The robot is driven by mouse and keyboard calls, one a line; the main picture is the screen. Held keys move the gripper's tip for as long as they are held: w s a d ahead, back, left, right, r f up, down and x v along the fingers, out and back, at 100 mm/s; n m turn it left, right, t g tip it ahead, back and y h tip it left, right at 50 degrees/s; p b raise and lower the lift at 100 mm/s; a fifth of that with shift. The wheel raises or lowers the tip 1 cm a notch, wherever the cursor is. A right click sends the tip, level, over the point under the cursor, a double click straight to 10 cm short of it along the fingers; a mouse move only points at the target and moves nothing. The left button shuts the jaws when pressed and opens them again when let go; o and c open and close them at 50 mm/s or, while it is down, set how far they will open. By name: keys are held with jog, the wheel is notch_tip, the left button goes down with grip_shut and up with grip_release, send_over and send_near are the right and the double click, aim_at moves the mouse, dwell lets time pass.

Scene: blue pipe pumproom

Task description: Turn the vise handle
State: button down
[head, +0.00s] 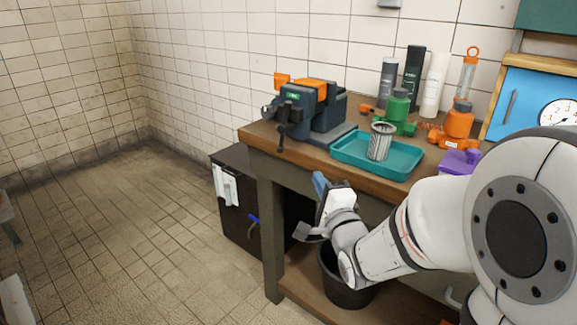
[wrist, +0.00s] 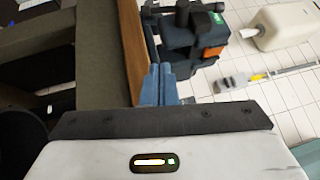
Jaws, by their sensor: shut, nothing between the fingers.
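The vise (head: 318,112) is dark grey with orange parts and stands on the left end of the wooden workbench. Its dark handle (head: 283,132) hangs at the vise's front left, over the bench edge. The vise (wrist: 186,52) also shows at the top of the wrist view, with dark bars around it; I cannot tell clearly which bar is the handle. My gripper (head: 319,183) has blue fingers and is in front of the bench, below and right of the handle, apart from it. In the wrist view the fingers (wrist: 159,82) are together, shut and empty.
A teal tray (head: 350,163) with a striped cup (head: 380,141) lies right of the vise. A black cabinet (head: 236,215) stands left of the bench leg; a dark bin (head: 345,291) sits below.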

aim_at(287, 127)
jog(key=p+x, duration=0.2)
jog(key=x, duration=0.1)
jog(key=p+x, duration=0.3)
jog(key=x, duration=0.1)
jog(key=p+x, duration=0.2)
jog(key=x, duration=0.1)
jog(key=shift+w+a+r+p, duration=0.2)
jog(key=shift+a+p, duration=0.1)
jog(key=shift+a, duration=0.05)
jog(key=a+p, duration=0.1)
jog(key=w+a+p, duration=0.1)
jog(key=a, duration=0.1)
jog(key=shift+w+r, duration=0.15)
jog(key=shift+a+b, duration=0.1)
jog(key=shift+b, duration=0.25)
